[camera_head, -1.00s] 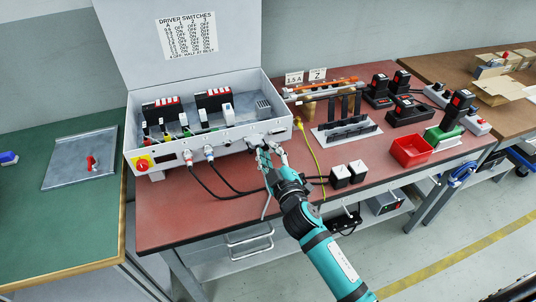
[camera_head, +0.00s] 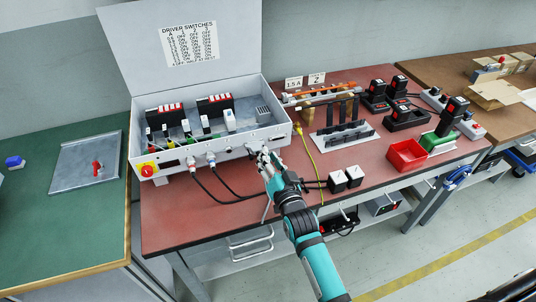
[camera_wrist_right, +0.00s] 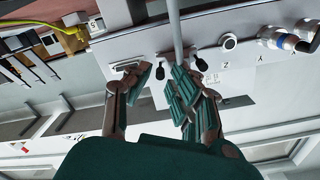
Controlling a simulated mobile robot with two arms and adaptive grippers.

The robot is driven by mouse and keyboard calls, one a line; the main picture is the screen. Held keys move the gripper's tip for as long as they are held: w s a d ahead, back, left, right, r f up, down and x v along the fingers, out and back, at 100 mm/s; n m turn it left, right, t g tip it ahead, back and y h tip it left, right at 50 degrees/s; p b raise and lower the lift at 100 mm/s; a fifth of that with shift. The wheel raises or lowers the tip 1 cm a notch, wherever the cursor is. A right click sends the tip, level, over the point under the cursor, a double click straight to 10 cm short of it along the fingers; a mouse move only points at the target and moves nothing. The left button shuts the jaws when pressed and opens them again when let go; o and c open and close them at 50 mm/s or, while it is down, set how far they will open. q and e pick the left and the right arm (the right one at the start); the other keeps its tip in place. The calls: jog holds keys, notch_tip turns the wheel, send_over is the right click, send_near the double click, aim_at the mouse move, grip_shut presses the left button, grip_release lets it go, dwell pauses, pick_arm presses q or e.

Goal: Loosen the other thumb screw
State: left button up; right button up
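The grey control box (camera_head: 232,150) stands open on the red bench, with connectors along its front panel. My right gripper (camera_head: 261,152) is at the right part of that panel. In the right wrist view the gripper (camera_wrist_right: 161,86) has its fingers apart, with a gap between them. A black thumb screw (camera_wrist_right: 160,72) shows in that gap, close to the fingers; I cannot tell whether they touch it. A grey cable (camera_wrist_right: 174,25) runs to the panel beside it. The fingers on the right hide part of the plug and any second screw. My left gripper is not in view.
Two plugged black cables (camera_head: 215,178) hang from the panel left of my gripper. A red bin (camera_head: 407,155) stands further right.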

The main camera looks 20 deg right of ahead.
grip_shut()
